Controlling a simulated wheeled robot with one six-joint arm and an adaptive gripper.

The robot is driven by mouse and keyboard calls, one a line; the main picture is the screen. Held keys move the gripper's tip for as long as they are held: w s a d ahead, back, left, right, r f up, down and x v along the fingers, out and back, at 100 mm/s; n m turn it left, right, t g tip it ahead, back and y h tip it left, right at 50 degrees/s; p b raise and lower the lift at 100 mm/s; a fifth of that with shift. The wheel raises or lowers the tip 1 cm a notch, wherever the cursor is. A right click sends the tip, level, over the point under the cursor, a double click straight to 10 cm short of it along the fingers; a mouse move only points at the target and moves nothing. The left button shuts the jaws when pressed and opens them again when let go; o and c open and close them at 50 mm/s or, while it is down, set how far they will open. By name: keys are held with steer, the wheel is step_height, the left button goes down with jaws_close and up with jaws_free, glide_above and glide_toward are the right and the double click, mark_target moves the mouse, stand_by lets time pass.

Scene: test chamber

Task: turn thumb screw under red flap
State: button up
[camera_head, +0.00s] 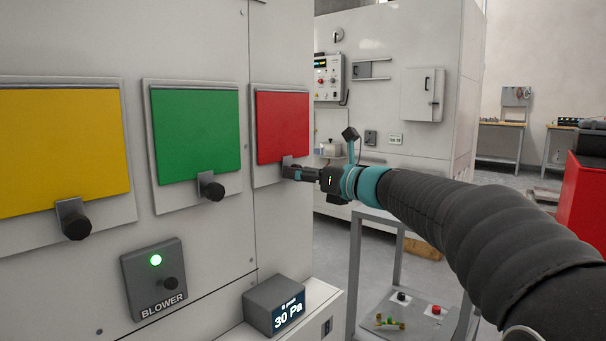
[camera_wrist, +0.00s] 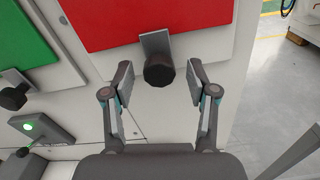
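The red flap (camera_head: 282,126) is closed flat on the white cabinet face, and its lower part shows at the top of the wrist view (camera_wrist: 140,20). Below it, a black thumb screw (camera_wrist: 159,70) sits on a grey metal bracket (camera_wrist: 155,42) at the flap's bottom edge. My gripper (camera_wrist: 159,82) is open, with one finger on each side of the thumb screw and a gap visible on both sides. In the head view my gripper (camera_head: 288,170) is at the bottom edge of the red flap and hides the screw there.
Green (camera_head: 196,134) and yellow (camera_head: 62,150) flaps with their own black screws are to the left. A blower box (camera_head: 154,278) with a lit green light and a 30 Pa display (camera_head: 280,305) are below. A grey cart (camera_head: 400,300) stands under my arm.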

steer(key=v, duration=1.2)
